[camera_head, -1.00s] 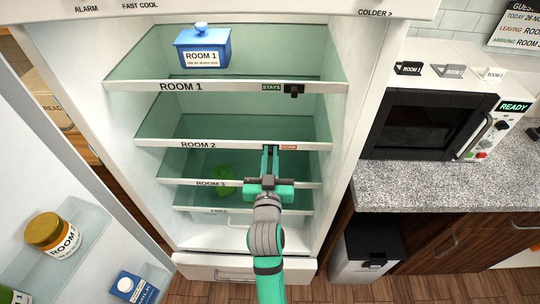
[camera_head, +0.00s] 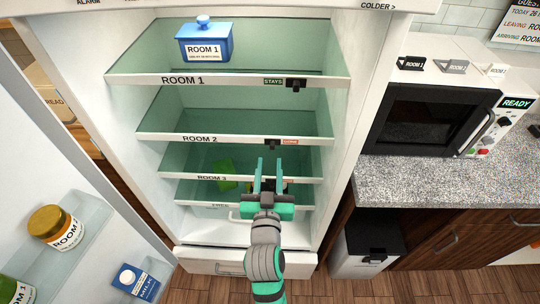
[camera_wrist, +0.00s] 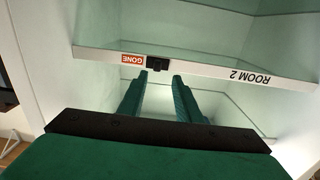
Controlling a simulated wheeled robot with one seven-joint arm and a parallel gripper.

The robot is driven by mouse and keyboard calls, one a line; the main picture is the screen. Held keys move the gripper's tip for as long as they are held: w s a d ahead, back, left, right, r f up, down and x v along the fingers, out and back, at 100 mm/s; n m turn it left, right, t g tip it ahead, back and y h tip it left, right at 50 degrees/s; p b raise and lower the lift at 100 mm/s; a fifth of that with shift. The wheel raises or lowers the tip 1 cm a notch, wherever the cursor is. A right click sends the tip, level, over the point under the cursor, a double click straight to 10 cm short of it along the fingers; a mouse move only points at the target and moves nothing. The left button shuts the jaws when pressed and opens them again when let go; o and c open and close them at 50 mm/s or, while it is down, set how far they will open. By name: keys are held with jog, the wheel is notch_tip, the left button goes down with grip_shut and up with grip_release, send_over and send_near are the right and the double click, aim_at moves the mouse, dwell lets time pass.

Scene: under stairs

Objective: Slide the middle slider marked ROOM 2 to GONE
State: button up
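The ROOM 2 shelf edge (camera_head: 230,139) crosses the fridge in the head view. Its black slider (camera_head: 272,144) sits just left of a red GONE label (camera_head: 290,142), which is uncovered. The wrist view is upside down and shows the ROOM 2 edge (camera_wrist: 205,67), the slider (camera_wrist: 157,64) and the GONE label (camera_wrist: 133,59) beside it. My gripper (camera_head: 268,164) is open and empty, below the slider and apart from it in the head view. Its two fingers (camera_wrist: 160,82) point toward the shelf edge with a gap between them.
The ROOM 1 shelf above has a slider (camera_head: 295,84) right of a green STAYS label (camera_head: 273,82), and a blue box (camera_head: 204,46). A green item (camera_head: 225,168) is lower down. The open door (camera_head: 60,190) stands left; the microwave (camera_head: 430,120) and counter are right.

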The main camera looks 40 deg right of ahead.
jog(key=v, duration=0.4)
jog(key=shift+a, duration=0.1)
dwell(0.5)
jog(key=s+a+f+n+t+y, duration=0.1)
jog(key=s+a+f+n+y, duration=0.45)
jog(key=a, duration=0.65)
jog(key=s+a+f+n+t+y, duration=0.15)
jog(key=s+a+f+y, duration=0.25)
jog(key=s+a+f, duration=0.55)
jog(key=s+a+n+y, duration=0.1)
jog(key=s+a+y, duration=0.1)
jog(key=s+a, duration=0.4)
jog(key=shift+s+a+r, duration=0.2)
jog(key=shift+s+r, duration=0.3)
jog(key=shift+s, duration=0.05)
